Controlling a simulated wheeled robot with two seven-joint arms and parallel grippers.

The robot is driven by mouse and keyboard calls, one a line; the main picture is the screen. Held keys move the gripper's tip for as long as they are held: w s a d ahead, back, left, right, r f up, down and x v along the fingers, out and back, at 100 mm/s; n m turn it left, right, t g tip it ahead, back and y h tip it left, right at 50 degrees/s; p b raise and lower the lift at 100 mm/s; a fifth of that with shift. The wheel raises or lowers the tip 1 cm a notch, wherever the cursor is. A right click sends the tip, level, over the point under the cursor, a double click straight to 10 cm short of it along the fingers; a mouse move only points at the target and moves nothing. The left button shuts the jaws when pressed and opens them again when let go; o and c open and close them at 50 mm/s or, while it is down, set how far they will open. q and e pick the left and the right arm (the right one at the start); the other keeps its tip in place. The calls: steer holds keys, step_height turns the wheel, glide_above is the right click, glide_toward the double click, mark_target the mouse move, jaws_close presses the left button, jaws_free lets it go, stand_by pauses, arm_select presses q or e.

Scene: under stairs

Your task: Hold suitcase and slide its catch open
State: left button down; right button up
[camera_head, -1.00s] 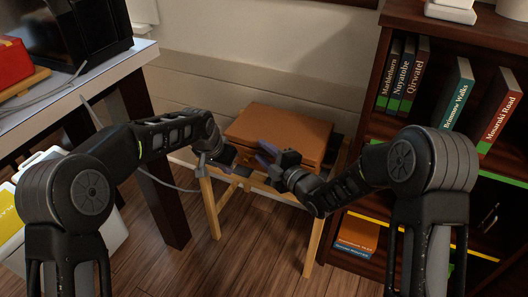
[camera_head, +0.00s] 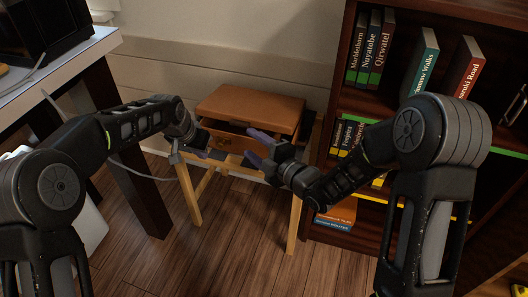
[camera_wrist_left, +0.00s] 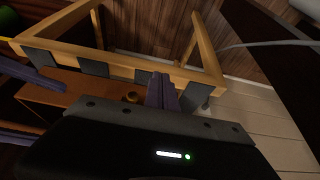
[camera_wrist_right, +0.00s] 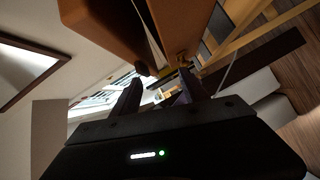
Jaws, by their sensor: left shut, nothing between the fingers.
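The brown suitcase (camera_head: 250,105) lies on a wooden stand (camera_head: 187,197) against the wall. Its lid is slightly raised, with a dark gap along the front. A small round brass part, perhaps the catch (camera_wrist_left: 131,97), shows on the brown case in the left wrist view. My left gripper (camera_head: 202,153) is shut and empty, in front of the case's left side; its fingers are together in the left wrist view (camera_wrist_left: 162,90). My right gripper (camera_head: 257,147) is open in front of the case's right side; its fingers stand apart in the right wrist view (camera_wrist_right: 160,92). Neither visibly holds the case.
A bookshelf (camera_head: 343,95) with several books stands close on the right. A table with dark legs (camera_head: 135,185) is on the left, and a grey cable (camera_head: 135,172) hangs beside it. The wooden floor (camera_head: 225,240) in front of the stand is clear.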

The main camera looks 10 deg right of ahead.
steer(key=v, duration=0.4)
steer(key=shift+s+d, duration=0.15)
steer(key=shift+s, duration=0.15)
